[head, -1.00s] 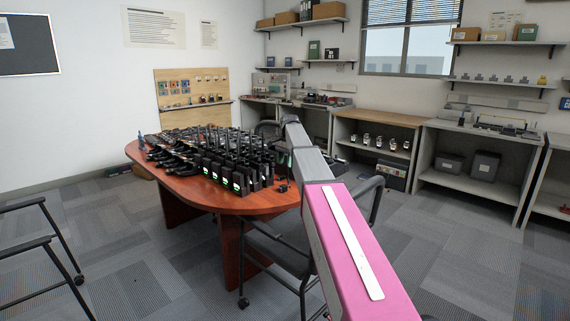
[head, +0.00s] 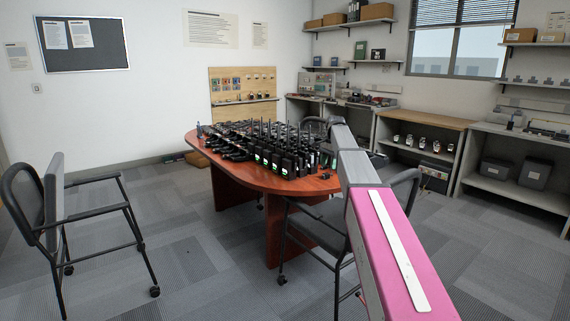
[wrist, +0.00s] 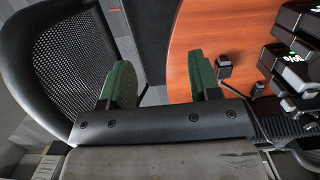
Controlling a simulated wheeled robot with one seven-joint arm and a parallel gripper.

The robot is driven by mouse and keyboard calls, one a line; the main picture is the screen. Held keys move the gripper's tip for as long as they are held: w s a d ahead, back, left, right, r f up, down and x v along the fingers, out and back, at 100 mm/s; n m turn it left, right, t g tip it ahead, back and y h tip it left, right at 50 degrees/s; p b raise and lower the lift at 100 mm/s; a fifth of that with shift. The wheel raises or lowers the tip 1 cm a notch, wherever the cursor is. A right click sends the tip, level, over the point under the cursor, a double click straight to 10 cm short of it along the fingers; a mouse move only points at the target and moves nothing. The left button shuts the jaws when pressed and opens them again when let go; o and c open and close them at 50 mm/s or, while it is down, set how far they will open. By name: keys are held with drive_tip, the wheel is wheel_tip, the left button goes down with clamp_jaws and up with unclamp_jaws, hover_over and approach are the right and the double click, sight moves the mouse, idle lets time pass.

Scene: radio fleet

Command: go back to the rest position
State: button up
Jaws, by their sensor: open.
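My gripper (wrist: 161,88) shows in the wrist view with its two green-padded fingers apart and nothing between them. It hangs over the edge of the wooden table (wrist: 190,58), with a chair's mesh back to its left. Several black radios (wrist: 298,60) stand on the table to its right, and a small black item (wrist: 224,66) lies near the right finger. In the head view my pink and grey arm reaches from the lower right toward the table (head: 240,175); the gripper itself is hidden there. The radios (head: 285,160) stand in rows on the tabletop.
A chair (head: 400,190) stands at the table's near right side, close to my arm. Another chair (head: 85,210) stands at the left. Shelving with bins (head: 515,172) lines the right wall. Carpet is clear between the left chair and the table.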

drive_tip(key=s+f+n, duration=0.5)
drive_tip(key=s+f, duration=1.2)
drive_tip(key=f, duration=0.3)
drive_tip(key=s+f+n, duration=0.1)
drive_tip(key=s+f, duration=0.2)
drive_tip(key=s, duration=0.3)
drive_tip(key=s+f+n+h, duration=0.1)
drive_tip(key=s+f+n, duration=0.1)
drive_tip(key=s+f, duration=0.2)
drive_tip(key=s+f+n+t, duration=0.1)
drive_tip(key=s+f, duration=0.3)
drive_tip(key=s, duration=0.6)
drive_tip(key=shift+s+a+n, duration=0.15)
drive_tip(key=shift+a+n, duration=0.2)
drive_tip(key=shift+n, duration=0.35)
